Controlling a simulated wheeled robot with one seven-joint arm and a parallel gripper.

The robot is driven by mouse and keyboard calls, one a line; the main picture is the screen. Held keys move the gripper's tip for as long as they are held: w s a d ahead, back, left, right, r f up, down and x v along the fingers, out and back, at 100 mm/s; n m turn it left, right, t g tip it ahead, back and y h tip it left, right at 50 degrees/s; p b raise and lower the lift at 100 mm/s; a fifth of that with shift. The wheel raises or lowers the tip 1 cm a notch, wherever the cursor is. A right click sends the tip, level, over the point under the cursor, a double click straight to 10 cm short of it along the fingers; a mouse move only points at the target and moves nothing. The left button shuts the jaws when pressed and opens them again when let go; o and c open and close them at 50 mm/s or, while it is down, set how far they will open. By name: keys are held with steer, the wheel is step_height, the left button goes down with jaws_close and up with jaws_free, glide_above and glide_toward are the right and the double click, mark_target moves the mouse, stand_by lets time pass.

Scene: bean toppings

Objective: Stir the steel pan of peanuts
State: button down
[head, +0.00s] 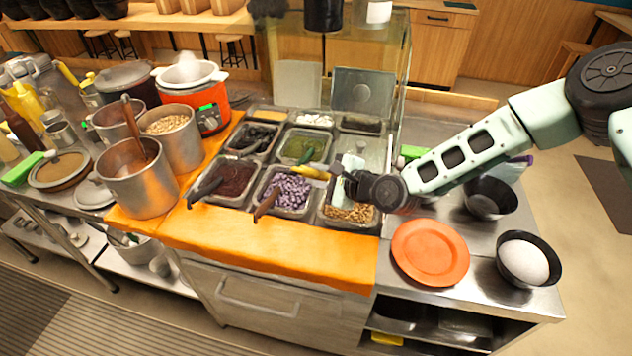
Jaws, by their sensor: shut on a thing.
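The steel pan of peanuts (347,221) sits at the front right of the block of topping pans, with tan chopped peanuts showing at its front. My gripper (338,188) is just above the back of this pan, reaching in from the right. It is shut on a utensil, which is mostly hidden by my gripper and wrist. I cannot tell whether the utensil's lower end touches the peanuts. A yellow piece (310,173) shows just left of my gripper; I cannot tell whether it belongs to the held utensil.
Pans of purple cubes (289,191) and dark red beans (228,178) stand to the left, with handles sticking out. Steel pots (140,185) stand farther left. An orange plate (430,252) and a bowl of white food (524,262) are at the right. Glass stands behind the pans.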

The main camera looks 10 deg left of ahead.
steer(key=shift+d+f+m+t+b, duration=0.1)
steer(key=shift+f+m+t+b, duration=0.15)
steer(key=shift+m+t+b, duration=0.35)
steer(key=t+b, duration=0.1)
steer(key=m+t+b, duration=0.1)
steer(key=r+m+t+b, duration=0.1)
steer(key=b, duration=0.1)
steer(key=shift+w+d, duration=0.3)
steer(key=shift+d, duration=0.1)
steer(key=m+t+b, duration=0.2)
steer(key=shift+w+d+r+m+t+h, duration=0.2)
steer(key=shift+r+m+t+h, duration=0.1)
steer(key=shift+r+t, duration=0.1)
steer(key=shift+r+b, duration=0.15)
steer(key=shift+b, duration=0.2)
steer(key=shift+r, duration=0.1)
